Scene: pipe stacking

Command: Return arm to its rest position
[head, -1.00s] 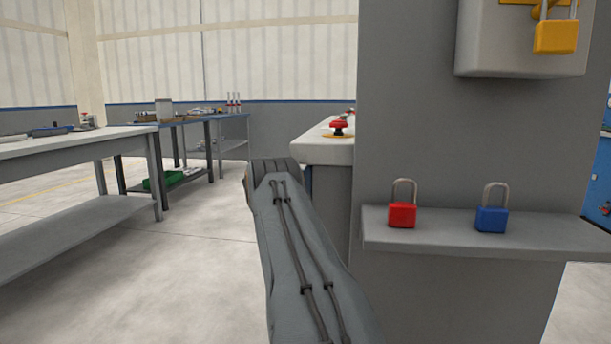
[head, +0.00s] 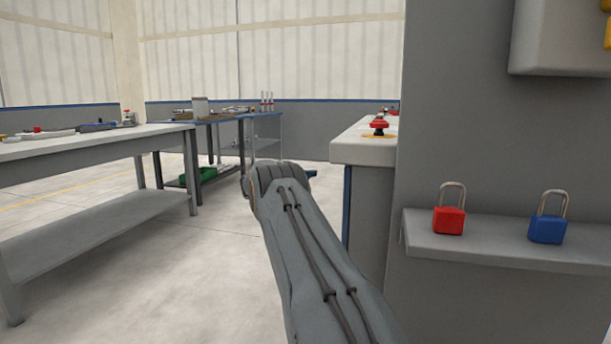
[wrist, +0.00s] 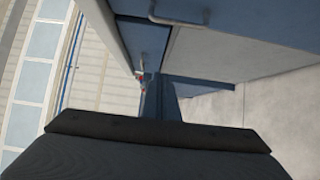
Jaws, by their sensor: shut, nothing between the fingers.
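My arm (head: 310,255) reaches forward from the bottom of the head view, bent at its far joint beside the grey cabinet. Most of my gripper is hidden behind that joint in the head view. In the wrist view, my gripper's dark fingers (wrist: 160,100) show close together above the black wrist body, shut with nothing between them. They point into open air, with a blue and grey furniture front beyond. A red padlock (head: 449,220) and a blue padlock (head: 548,229) stand upright on the grey shelf (head: 500,252), right of my arm and apart from it.
The grey cabinet panel (head: 470,120) stands close on the right. Behind its left edge is a counter (head: 362,150) with a red button (head: 379,124). A long workbench (head: 90,147) stands on the left. Open floor (head: 170,270) lies between this bench and my arm.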

